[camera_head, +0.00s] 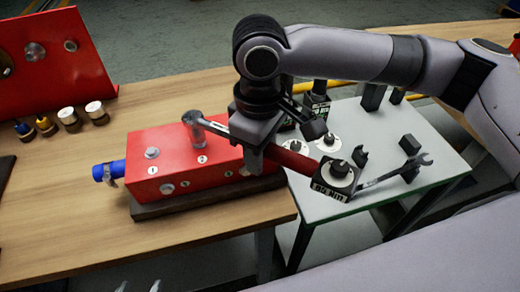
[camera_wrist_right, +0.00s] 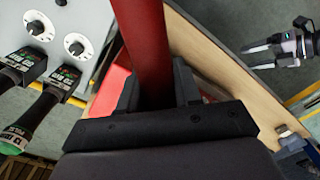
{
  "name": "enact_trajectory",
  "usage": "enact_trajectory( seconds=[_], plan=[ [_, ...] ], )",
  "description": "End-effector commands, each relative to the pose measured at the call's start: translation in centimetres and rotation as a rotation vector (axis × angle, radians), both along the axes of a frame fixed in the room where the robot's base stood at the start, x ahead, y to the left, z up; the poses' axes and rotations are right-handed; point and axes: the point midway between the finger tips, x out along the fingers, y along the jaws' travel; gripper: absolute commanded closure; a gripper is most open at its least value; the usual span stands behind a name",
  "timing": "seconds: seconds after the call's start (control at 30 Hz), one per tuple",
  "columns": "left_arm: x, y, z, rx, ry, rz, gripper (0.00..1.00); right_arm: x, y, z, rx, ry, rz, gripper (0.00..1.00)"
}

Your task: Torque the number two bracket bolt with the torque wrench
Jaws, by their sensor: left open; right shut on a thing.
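The red bracket block (camera_head: 180,178) sits on a dark base on the wooden table, with numbered labels and bolts. A silver bolt (camera_head: 152,153) stands bare near label 1. My right gripper (camera_head: 255,155) is shut on the torque wrench, whose red handle (camera_head: 290,160) points right; the handle also fills the right wrist view (camera_wrist_right: 147,40). The wrench's silver head and socket (camera_head: 196,128) are over the block's top behind label 2 (camera_head: 203,158). The number two bolt is hidden; I cannot tell whether the socket is seated. My left gripper (camera_wrist_right: 252,57) is open and empty beyond the table edge.
A blue hose end (camera_head: 106,172) sticks out left of the block.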

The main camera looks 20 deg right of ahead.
Motion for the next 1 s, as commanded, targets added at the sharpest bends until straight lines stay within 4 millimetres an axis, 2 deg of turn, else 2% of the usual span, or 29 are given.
enact_trajectory(
  seconds=[1.0],
  plan=[
    [0.0,0.0,0.1,0.0,-0.001,0.0,0.32,0.1,0.0,-0.9,0.001,-0.003,0.0,1.0]
  ],
)
